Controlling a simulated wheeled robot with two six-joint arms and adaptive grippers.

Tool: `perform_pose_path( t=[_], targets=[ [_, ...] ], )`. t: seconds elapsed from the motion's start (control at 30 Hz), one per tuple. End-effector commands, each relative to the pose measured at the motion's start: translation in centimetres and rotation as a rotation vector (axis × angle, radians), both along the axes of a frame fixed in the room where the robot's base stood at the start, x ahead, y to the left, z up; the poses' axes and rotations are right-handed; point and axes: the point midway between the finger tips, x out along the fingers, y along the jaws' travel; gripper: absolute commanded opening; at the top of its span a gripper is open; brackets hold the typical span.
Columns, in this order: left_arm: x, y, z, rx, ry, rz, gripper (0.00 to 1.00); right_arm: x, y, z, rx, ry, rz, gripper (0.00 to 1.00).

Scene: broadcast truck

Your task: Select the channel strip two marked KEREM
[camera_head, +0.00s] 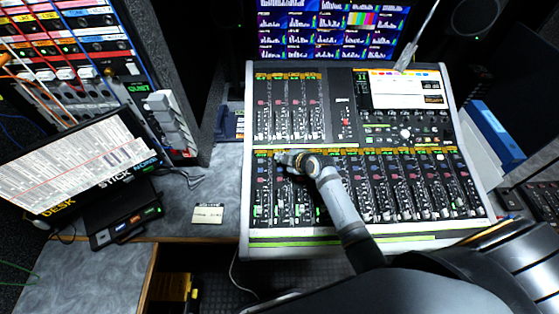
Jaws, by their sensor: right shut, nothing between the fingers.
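The mixing console (344,242) stands on the desk, with a lower row of channel strips and a shorter upper bank at left. My right gripper (280,156) is shut and empty. Its tip is over the top of the lower row's left end, around the second strip (281,190), just below the yellow-lit label band. I cannot tell whether the tip touches a button. The strip names are too small to read, so KEREM cannot be made out. My right forearm covers parts of the middle strips. My left gripper is not in view.
A monitor wall (330,30) stands behind the console. A tilted screen (80,165) and a small white card (208,214) are on the desk at left. A patch rack (70,50) with cables is at upper left. A blue binder (497,137) lies at right.

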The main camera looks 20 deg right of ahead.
Motion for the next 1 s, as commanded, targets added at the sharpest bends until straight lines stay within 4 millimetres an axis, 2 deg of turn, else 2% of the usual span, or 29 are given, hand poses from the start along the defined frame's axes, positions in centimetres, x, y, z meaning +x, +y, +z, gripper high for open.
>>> perform_pose_path(
  t=[0.1, 1.0],
  targets=[
    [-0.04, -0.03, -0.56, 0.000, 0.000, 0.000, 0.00, 0.08, -0.03, -0.55, 0.000, 0.000, 0.000, 0.00],
    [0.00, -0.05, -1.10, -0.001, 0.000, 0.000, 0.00, 0.16, -0.07, -1.16, 0.000, 0.000, 0.000, 0.00]
  ],
)
